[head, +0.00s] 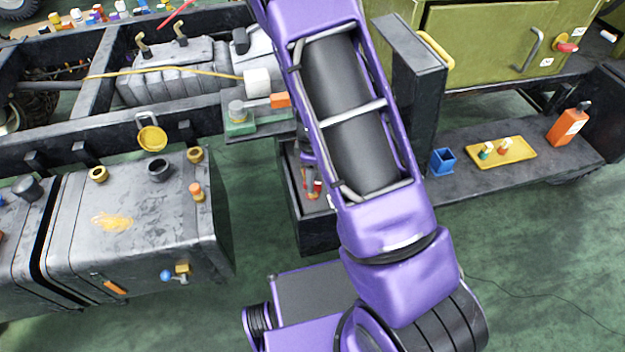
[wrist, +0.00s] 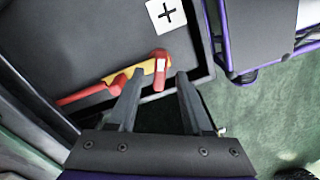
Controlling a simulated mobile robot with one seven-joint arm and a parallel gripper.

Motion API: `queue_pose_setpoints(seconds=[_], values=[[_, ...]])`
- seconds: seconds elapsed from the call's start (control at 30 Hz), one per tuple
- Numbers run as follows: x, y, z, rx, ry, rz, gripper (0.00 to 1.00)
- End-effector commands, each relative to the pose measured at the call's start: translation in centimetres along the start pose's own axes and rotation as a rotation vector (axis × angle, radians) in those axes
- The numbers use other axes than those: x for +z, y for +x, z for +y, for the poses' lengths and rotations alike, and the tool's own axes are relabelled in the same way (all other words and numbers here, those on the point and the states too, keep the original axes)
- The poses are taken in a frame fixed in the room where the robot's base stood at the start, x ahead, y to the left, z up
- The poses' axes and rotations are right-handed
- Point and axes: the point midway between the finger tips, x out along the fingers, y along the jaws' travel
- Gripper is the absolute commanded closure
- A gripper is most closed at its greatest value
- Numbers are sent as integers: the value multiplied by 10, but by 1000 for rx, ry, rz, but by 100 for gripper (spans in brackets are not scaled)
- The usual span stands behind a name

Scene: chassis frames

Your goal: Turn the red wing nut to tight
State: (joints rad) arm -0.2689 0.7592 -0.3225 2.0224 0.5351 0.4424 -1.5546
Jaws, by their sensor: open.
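The red wing nut (wrist: 160,62) shows in the wrist view as a small upright red piece at the end of a yellow lug (wrist: 145,68) with a red cable (wrist: 80,94). It is on a dark box (wrist: 95,40), beside a white plus label (wrist: 166,15). My gripper (wrist: 157,76) is open, its two fingertips just below and to either side of the nut in the picture. I cannot tell whether a finger touches it. In the head view a small red piece (head: 317,186) shows in the dark box, and my arm hides most of the gripper.
A raised dark rim (wrist: 195,86) borders the box.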

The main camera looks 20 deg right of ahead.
Motion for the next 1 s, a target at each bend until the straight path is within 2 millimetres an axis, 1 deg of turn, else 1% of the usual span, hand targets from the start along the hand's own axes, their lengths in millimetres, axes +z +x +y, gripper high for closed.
queue_pose_setpoints(seconds=[0.1, 0.37, 0.4, 0.47, 0.6, 0.67, 1.0], values=[[0, 6, 0, 1, 2, 1, 50], [0, 7, 0, 1, 1, 1, 50], [0, 7, 0, 1, 1, 1, 54], [0, 7, 0, 1, 1, 0, 64], [0, 7, 0, 1, 1, 0, 90], [0, 7, 0, 1, 1, 0, 100], [0, 7, 0, 1, 6, 0, 100]])
